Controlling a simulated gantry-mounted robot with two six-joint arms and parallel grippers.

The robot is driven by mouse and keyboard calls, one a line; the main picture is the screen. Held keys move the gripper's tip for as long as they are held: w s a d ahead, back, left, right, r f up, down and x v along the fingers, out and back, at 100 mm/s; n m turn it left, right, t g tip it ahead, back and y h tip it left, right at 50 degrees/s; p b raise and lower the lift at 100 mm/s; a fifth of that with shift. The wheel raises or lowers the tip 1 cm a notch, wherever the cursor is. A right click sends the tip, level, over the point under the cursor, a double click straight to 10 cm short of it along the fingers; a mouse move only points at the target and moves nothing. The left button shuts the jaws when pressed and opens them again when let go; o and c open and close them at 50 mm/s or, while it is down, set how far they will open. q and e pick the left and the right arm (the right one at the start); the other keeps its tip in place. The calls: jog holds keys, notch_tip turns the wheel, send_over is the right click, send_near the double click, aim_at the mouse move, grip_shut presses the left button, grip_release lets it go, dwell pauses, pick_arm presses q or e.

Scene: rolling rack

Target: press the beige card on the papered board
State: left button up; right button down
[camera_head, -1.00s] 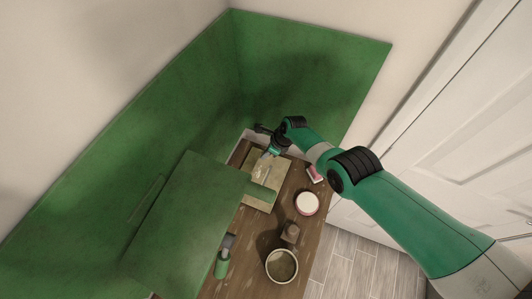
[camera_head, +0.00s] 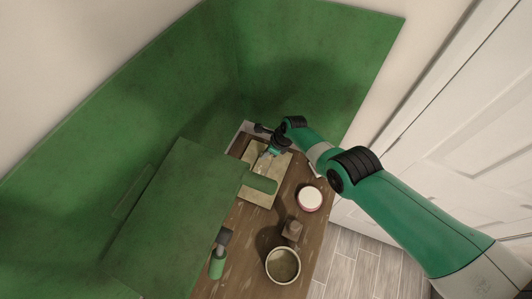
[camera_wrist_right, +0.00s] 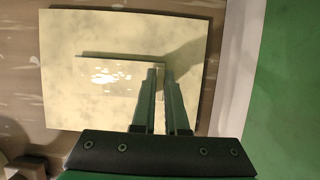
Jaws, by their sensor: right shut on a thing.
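The papered board (camera_wrist_right: 60,100) is a pale yellow-green rectangle lying flat on the brown wooden top. The beige card (camera_wrist_right: 110,75) is a small pale rectangle with bright glossy spots, over the middle of the board. My right gripper (camera_wrist_right: 160,72) has its fingers close together at the card's right end, shut on it. In the head view my right gripper (camera_head: 266,156) is over the board's far part. Whether the card touches the board is unclear. My left gripper is not in view.
A red-rimmed white round tin (camera_head: 309,198), a small brown block (camera_head: 292,231) and a pale bucket (camera_head: 282,265) stand nearer. A large green panel (camera_head: 165,225) covers the left side. Green walls stand behind.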

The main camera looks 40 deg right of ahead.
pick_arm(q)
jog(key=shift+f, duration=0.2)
pick_arm(e)
jog(key=shift+f, duration=0.15)
jog(key=c, duration=0.9)
grip_release()
jog(key=shift+o, duration=0.2)
